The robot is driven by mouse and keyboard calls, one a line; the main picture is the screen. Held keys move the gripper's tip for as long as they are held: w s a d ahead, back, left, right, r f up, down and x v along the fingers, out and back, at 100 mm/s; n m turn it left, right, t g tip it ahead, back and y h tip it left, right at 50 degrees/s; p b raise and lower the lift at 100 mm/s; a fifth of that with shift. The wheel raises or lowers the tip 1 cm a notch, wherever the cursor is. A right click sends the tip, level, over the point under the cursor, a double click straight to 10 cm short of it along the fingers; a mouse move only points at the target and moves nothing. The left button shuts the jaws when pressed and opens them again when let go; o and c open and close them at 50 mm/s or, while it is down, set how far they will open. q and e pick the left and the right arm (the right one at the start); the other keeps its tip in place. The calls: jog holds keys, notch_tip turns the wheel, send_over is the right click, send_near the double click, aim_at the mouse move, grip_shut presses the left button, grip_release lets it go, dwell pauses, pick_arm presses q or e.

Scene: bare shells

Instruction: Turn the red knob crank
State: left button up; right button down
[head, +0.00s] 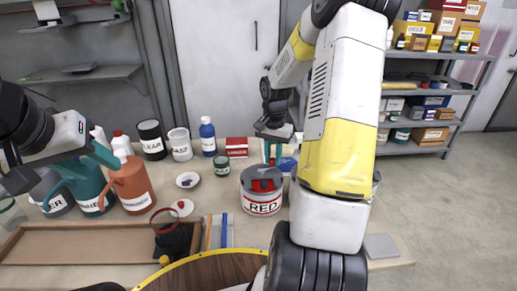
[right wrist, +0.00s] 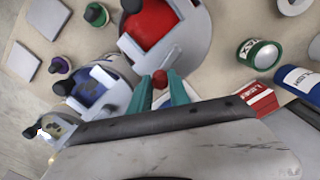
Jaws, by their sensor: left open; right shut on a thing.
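The RED canister (head: 262,203) stands on the bench in the middle of the head view, with a grey rim and red on top. It shows large at the top of the right wrist view (right wrist: 152,22). A small red knob (right wrist: 160,77) sits between the teal fingertips of my right gripper (right wrist: 161,92), which is shut on it. In the head view my right gripper (head: 272,150) is just behind the canister's top, partly hidden by my arm. My left gripper (head: 98,158) is open at the left, in front of the teal and orange jugs.
A blue-topped canister (right wrist: 92,92) stands beside the red one. Behind are a blue bottle (head: 207,137), a green tin (head: 221,165) and a red box (head: 237,147). An orange jug (head: 133,187) is at left. A wooden tray (head: 75,262) lies in front.

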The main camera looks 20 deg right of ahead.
jog(key=n, duration=0.2)
jog(key=w+n, duration=0.2)
jog(key=n, duration=0.1)
jog(key=shift+a+n, duration=0.3)
jog(key=n, duration=0.1)
jog(key=w+a+n, duration=0.1)
jog(key=n, duration=0.3)
jog(key=shift+w+a, duration=0.15)
jog(key=shift+w, duration=0.1)
jog(key=n, duration=0.2)
jog(key=a+n, duration=0.1)
jog(key=n, duration=0.1)
jog(key=a+n, duration=0.1)
jog(key=shift+w+n, duration=0.3)
jog(key=shift+n, duration=0.1)
jog(key=n, duration=0.2)
jog(key=a+n, duration=0.1)
jog(key=n, duration=0.2)
jog(key=shift+s+a+n, duration=0.15)
jog(key=shift+a+n, duration=0.15)
jog(key=shift+a, duration=0.1)
jog(key=c, duration=1.2)
grip_release()
jog(key=shift+c, duration=0.2)
